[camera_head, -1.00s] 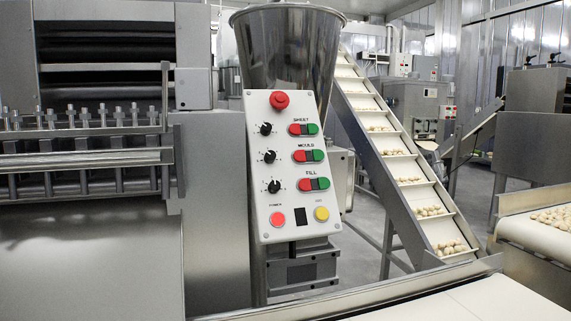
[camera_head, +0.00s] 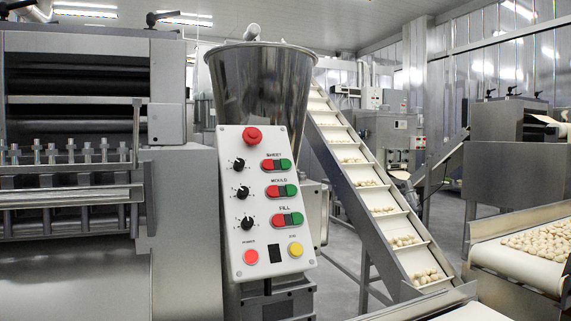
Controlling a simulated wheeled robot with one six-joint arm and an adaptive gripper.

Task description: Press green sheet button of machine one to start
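The control panel (camera_head: 266,229) of the machine is a white, slightly tilted plate in the middle of the head view. Its top row, labelled SHEET, has a red button on the left and the green sheet button (camera_head: 285,164) on the right. Below it are the MOULD row with its green button (camera_head: 291,190) and the FILL row with its green button (camera_head: 297,218). Black knobs stand left of each row. Nothing covers the panel. My gripper is not in view.
A red emergency knob (camera_head: 252,135) tops the panel; a red power button (camera_head: 251,257) and a yellow button (camera_head: 295,249) sit at its bottom. A steel hopper (camera_head: 262,85) stands behind. An inclined conveyor (camera_head: 352,172) carries pasta at right. A grey roller machine (camera_head: 80,140) fills the left.

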